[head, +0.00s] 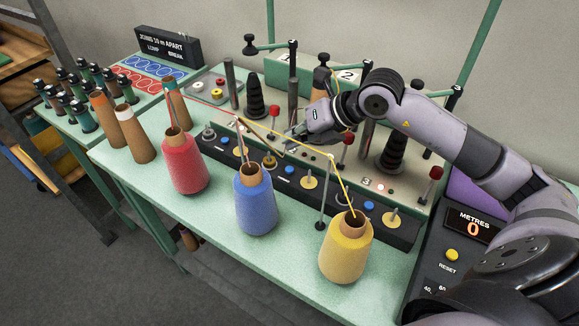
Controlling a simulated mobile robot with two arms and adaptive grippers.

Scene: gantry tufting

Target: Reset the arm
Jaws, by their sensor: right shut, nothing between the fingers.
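My right arm comes in from the right and reaches over the green machine table. My right gripper (297,133) is shut with nothing in it, above the middle of the dark control strip, close to the yellow thread. A red yarn cone (184,163), a blue yarn cone (255,202) and a yellow yarn cone (347,250) stand upright along the table's front. A yellow thread runs from the yellow cone up over a thin post and off to the upper left. My left gripper is not in view.
The dark control strip (262,165) carries blue buttons and yellow knobs. Red-topped levers and black tapered spindles (255,97) stand behind it. Empty brown cones (135,134) stand at left. A counter box (468,227) reading 0 with a yellow RESET button (452,255) is at right.

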